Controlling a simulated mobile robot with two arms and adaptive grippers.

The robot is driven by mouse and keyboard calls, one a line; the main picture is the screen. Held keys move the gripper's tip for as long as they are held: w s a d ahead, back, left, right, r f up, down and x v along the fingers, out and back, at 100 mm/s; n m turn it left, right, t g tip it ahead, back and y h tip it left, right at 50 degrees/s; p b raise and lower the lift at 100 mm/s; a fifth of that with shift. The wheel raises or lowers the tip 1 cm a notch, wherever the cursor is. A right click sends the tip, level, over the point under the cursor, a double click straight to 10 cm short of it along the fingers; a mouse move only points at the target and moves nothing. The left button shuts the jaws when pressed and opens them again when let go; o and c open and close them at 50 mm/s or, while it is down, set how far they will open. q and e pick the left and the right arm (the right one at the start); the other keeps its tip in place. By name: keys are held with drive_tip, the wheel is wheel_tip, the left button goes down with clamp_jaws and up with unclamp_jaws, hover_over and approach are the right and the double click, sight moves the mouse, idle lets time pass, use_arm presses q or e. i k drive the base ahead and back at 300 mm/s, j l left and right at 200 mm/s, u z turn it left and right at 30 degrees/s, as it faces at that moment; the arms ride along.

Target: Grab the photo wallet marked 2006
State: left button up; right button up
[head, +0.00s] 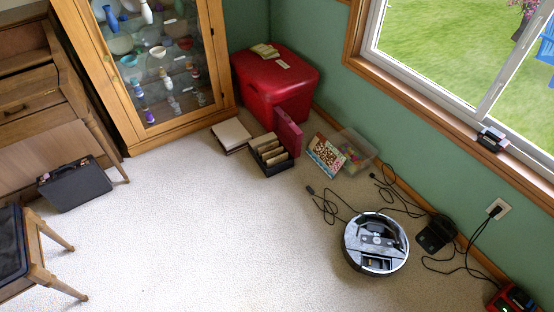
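A dark open box (278,168) stands on the carpet near the red chest and holds several tan and cream upright items (268,149) that may be photo wallets. Any markings on them are too small to read, so I cannot tell which one says 2006. A dark red album-like item (288,131) stands upright at the back of the box. A pale flat album or stack (231,134) lies on the floor to the left of the box. Neither of my grippers is in view.
A red chest (262,85) with small papers on top stands behind. A glass cabinet (160,60) is at left. A clear bin (352,150), a robot vacuum (376,243) and loose black cables (328,205) lie right. Open carpet (200,220) fills the middle.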

sight(269, 147)
drive_tip(key=i+j+z, duration=0.1)
drive_tip(key=i, duration=0.3)
drive_tip(key=i+j+z, duration=0.15)
drive_tip(key=i, duration=0.3)
